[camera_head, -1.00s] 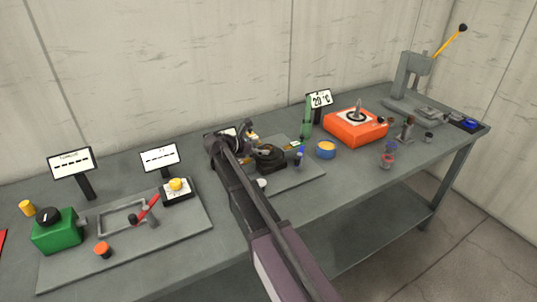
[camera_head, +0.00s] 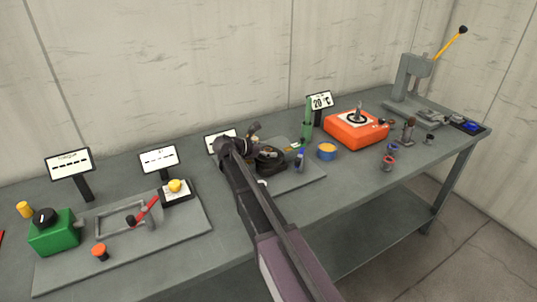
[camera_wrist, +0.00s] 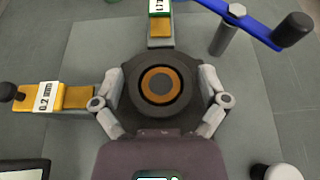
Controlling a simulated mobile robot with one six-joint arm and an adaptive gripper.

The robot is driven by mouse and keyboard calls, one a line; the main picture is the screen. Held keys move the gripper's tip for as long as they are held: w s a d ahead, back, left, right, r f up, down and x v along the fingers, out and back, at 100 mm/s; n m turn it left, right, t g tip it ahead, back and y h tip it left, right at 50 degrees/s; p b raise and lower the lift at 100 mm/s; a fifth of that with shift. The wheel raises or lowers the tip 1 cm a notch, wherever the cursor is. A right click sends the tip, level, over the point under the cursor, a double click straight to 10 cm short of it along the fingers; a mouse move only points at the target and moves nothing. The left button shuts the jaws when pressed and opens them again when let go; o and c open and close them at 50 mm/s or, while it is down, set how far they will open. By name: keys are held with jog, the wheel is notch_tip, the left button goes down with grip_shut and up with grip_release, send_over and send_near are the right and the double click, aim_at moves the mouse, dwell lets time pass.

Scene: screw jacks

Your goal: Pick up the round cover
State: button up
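A dark round piece (camera_wrist: 133,74) with a tan ring at its centre lies straight ahead in the wrist view; it looks like the round cover. In the head view a black round piece (camera_head: 270,158) sits on the middle board, just right of the end of my arm. My gripper (camera_wrist: 160,78) has its two grey fingers spread, one on each side of the dark piece. The fingers look close to its rim, but I cannot tell whether they touch it. In the head view my arm hides the fingers.
Close by in the wrist view are an orange labelled piece (camera_wrist: 76,98) on the left and a blue bar (camera_wrist: 242,22) with a black knob at upper right. In the head view, a green bottle (camera_head: 308,122) and an orange box (camera_head: 356,130) stand to the right.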

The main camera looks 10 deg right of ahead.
jog(key=c, duration=0.9)
jog(key=shift+c, duration=0.2)
jog(key=shift+r, duration=0.1)
notch_tip(320, 180, up, 4)
jog(key=p, duration=0.3)
jog(key=shift+f+p, duration=0.2)
jog(key=shift+p, duration=0.2)
jog(key=s+a+r+p, duration=0.1)
jog(key=s+a, duration=0.1)
jog(key=s, duration=1.3)
jog(key=shift+s, duration=0.4)
jog(key=shift+a+r, duration=0.1)
